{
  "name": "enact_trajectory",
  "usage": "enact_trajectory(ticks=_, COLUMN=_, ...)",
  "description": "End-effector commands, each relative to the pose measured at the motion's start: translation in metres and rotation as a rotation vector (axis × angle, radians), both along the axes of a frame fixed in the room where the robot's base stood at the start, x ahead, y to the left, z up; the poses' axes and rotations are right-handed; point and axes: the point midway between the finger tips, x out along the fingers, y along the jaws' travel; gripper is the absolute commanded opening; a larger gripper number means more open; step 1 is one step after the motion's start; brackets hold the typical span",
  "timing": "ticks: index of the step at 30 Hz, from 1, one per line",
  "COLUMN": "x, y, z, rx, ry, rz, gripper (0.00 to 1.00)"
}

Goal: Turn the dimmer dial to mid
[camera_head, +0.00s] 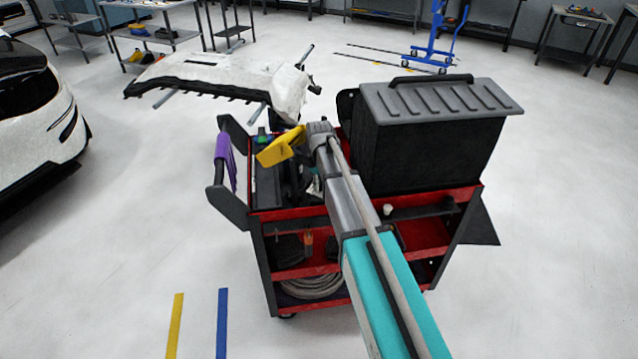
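I cannot make out a dimmer dial in the head view. My arm reaches from the bottom right up over the red and black tool cart (318,268). My gripper (318,130) is at the arm's far end, above the cart's top tray. It is small and partly hidden by the arm, so I cannot tell whether its fingers are open or shut. A yellow flat piece (280,147) shows just left of the arm's end. I cannot tell whether it touches the gripper.
A black bin with a grey lid (440,97) stands on the cart's right. A purple cloth (225,160) hangs at its left. Behind is a white-covered panel on a stand (215,72). A white car (40,120) is at left. The foreground floor is clear.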

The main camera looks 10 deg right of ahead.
Motion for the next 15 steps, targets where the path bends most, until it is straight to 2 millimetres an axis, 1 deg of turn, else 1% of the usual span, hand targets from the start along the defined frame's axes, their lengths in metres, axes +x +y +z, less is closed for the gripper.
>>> enact_trajectory(ticks=1, x=-0.0002, y=0.0, z=-0.0001, rx=0.0, ry=0.0, rz=0.0, gripper=0.16)
enact_trajectory(ticks=3, x=-0.0002, y=0.0, z=-0.0001, rx=0.0, ry=0.0, rz=0.0, gripper=0.03)
enact_trajectory(ticks=4, x=-0.0002, y=0.0, z=-0.0001, rx=0.0, ry=0.0, rz=0.0, gripper=0.0)
enact_trajectory(ticks=15, x=-0.0004, y=0.0001, z=-0.0002, rx=0.0, ry=0.001, rz=-0.029, gripper=0.0)
